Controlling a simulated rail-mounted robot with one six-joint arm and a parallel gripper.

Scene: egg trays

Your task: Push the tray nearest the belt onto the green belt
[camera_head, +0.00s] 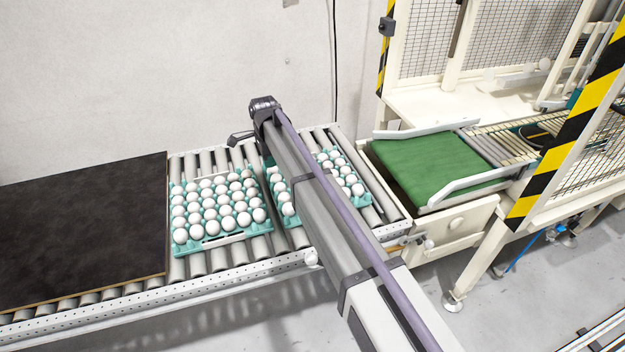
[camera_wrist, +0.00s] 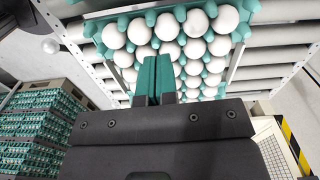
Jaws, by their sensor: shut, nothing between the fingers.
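The tray nearest the belt (camera_head: 364,201) is teal, filled with white eggs, and stands on the roller conveyor; my arm hides its middle. A second full egg tray (camera_head: 222,240) stands to its left. The green belt (camera_head: 428,165) lies to the right, beyond the last rollers and a pale frame, and is empty. In the head view my arm reaches over the nearest tray towards the wall, and the fingertips are not clear. In the wrist view my gripper (camera_wrist: 155,78) has its teal fingers together, empty, in front of an egg tray (camera_wrist: 92,28); contact cannot be told.
A dark flat panel (camera_head: 85,225) covers the conveyor's left part. White guide rails (camera_head: 470,188) edge the green belt. A yellow-black post (camera_head: 565,135) and mesh fencing stand at the right. Stacked teal trays (camera_wrist: 40,125) show low at the left in the wrist view.

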